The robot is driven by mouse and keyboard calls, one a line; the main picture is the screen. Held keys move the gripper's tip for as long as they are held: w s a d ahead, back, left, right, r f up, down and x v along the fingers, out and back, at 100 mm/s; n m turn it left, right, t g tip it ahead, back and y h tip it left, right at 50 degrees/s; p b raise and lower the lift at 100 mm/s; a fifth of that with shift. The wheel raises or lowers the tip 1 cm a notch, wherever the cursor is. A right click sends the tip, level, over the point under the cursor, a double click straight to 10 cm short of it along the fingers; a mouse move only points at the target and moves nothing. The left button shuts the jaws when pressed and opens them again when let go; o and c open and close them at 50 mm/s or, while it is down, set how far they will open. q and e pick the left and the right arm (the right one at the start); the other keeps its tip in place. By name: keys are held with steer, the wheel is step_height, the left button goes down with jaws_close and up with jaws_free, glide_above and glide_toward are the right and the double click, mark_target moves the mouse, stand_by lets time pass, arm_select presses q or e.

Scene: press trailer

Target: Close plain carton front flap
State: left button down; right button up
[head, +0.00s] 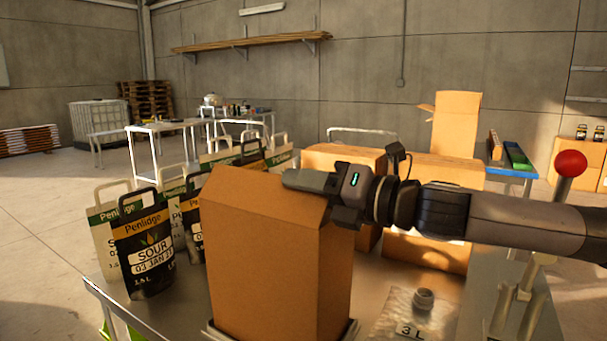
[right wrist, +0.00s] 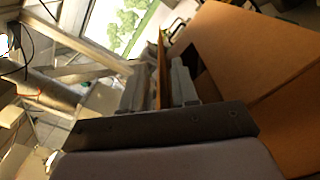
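The plain brown carton (head: 275,265) stands upright on the table in the middle of the head view. Its near upper panel (head: 268,198) leans inward at the top. My right gripper (head: 300,180) is at the carton's top right edge. In the right wrist view, a thin cardboard flap (right wrist: 161,70) stands edge-on between the two fingers of the gripper (right wrist: 160,88), which look closed on it. The carton's broad side (right wrist: 250,50) fills the right of that view, with a dark gap beside the fingers. Which flap this is, I cannot tell for sure. My left gripper is not in view.
Several black and white pouches (head: 145,245) stand left of the carton. More brown boxes (head: 345,165) stand behind it. A clear bag with a cap (head: 415,312) lies to the right, near a red-knobbed lever (head: 570,165). Bare table (head: 165,310) shows at the front left.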

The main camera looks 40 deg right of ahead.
steer(key=shift+w, duration=0.15)
jaws_close()
steer(key=shift+f, duration=0.1)
steer(key=shift+w+d+f+m+b, duration=0.15)
steer(key=shift+f+m+b, duration=0.15)
steer(key=shift+m, duration=0.25)
steer(key=shift+d+f+m+b, duration=0.15)
steer(key=shift+f+m+b, duration=0.15)
steer(key=shift+m, duration=0.25)
steer(key=shift+w+d+f+m+b, duration=0.1)
steer(key=shift+d+f+m+b, duration=0.1)
steer(key=shift+m, duration=0.3)
steer(key=shift+d+f+m+b, duration=0.1)
steer(key=shift+m+b, duration=0.05)
steer(key=shift+m, duration=0.35)
steer(key=shift+r, duration=0.1)
steer(key=shift+a, duration=0.1)
